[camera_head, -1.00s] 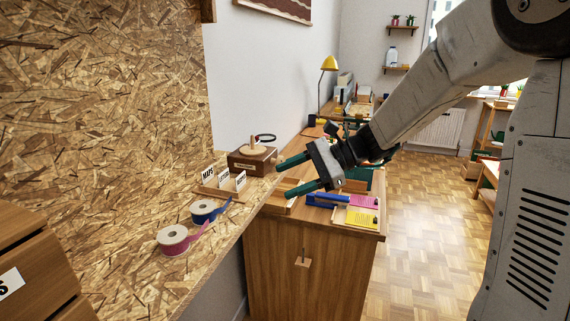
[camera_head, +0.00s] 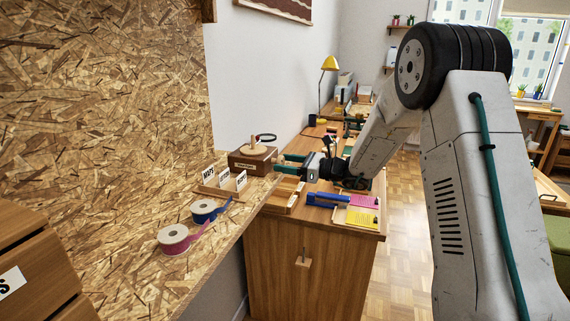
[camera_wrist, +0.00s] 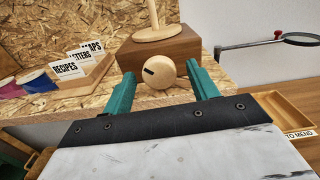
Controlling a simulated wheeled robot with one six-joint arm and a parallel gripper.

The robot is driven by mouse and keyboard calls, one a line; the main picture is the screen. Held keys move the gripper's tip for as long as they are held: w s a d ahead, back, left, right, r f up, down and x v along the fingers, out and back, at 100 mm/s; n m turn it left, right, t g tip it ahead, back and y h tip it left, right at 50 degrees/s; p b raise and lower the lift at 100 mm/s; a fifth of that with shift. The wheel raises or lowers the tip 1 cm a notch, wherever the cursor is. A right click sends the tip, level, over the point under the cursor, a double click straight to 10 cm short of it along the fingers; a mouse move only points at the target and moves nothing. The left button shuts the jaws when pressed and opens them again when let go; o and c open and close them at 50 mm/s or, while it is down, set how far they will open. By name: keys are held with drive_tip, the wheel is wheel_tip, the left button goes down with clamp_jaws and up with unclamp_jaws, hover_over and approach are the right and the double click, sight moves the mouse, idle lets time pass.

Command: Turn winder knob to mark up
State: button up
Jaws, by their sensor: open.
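The winder is a brown wooden box (camera_head: 240,162) on the chipboard ledge, with a pale disc and post on top. Its round pale knob (camera_wrist: 162,78) shows in the wrist view on the face towards me. The knob's dark mark lies roughly level, on the left side of the knob. My gripper (camera_head: 281,163) is open beside the box. In the wrist view its two green fingers stand left and right of the knob, with a visible gap on each side. The knob is not clearly seen in the head view.
A card holder (camera_head: 214,188) with labelled cards stands left of the winder, near blue (camera_head: 205,210) and pink (camera_head: 173,239) tape rolls. In the wrist view a ring on an arm (camera_wrist: 300,39) and a TO MEND tray (camera_wrist: 285,110) are at right.

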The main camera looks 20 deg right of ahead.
drive_tip(key=shift+w+a, duration=0.25)
drive_tip(key=shift+a, duration=0.15)
drive_tip(key=c, duration=1)
drive_tip(key=n, duration=0.5)
drive_tip(key=o, duration=1)
drive_tip(key=v, duration=0.8)
